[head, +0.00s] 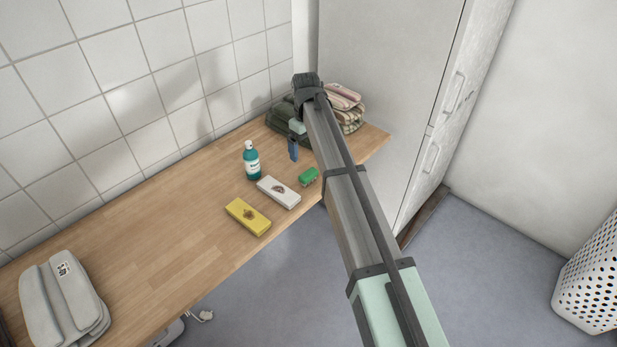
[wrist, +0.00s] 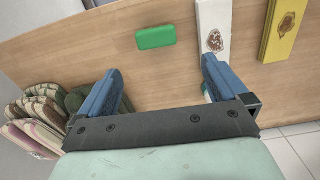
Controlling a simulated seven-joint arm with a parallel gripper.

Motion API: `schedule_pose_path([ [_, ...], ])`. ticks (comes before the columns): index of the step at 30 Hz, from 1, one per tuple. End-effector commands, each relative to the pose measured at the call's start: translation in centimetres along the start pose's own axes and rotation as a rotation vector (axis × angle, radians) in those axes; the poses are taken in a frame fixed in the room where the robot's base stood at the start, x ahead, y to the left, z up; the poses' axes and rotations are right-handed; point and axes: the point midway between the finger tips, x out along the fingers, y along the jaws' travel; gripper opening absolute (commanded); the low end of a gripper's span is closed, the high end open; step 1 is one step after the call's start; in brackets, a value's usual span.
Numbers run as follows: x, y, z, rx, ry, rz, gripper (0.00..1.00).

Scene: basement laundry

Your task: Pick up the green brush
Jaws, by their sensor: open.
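The green brush (head: 308,177) lies on the wooden counter near its front edge, to the right of a white box. In the wrist view the brush (wrist: 156,37) shows as a small green block ahead of the fingertips, roughly midway between them sideways. My gripper (head: 293,150) is over the counter, behind and a little left of the brush in the head view. In the wrist view its two blue fingers (wrist: 161,66) are spread wide with nothing between them. The brush is apart from both fingers. My arm hides part of the counter to the right.
The white box (head: 279,192) and a yellow box (head: 248,216) lie left of the brush. A teal bottle (head: 251,160) stands behind them. Folded cloths (head: 345,97) are stacked at the far end by a tall cabinet (head: 385,60).

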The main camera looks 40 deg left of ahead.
Motion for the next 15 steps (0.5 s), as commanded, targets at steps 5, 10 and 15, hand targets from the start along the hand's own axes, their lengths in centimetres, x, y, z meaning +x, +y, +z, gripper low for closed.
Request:
schedule_pose_path([
  [5,2.9,0.0,0.1,0.001,-0.002,-0.001,1.00],
  [10,5.8,0.1,0.1,0.001,-0.001,-0.001,1.00],
  [15,7.2,0.1,0.1,0.001,0.000,0.000,1.00],
])
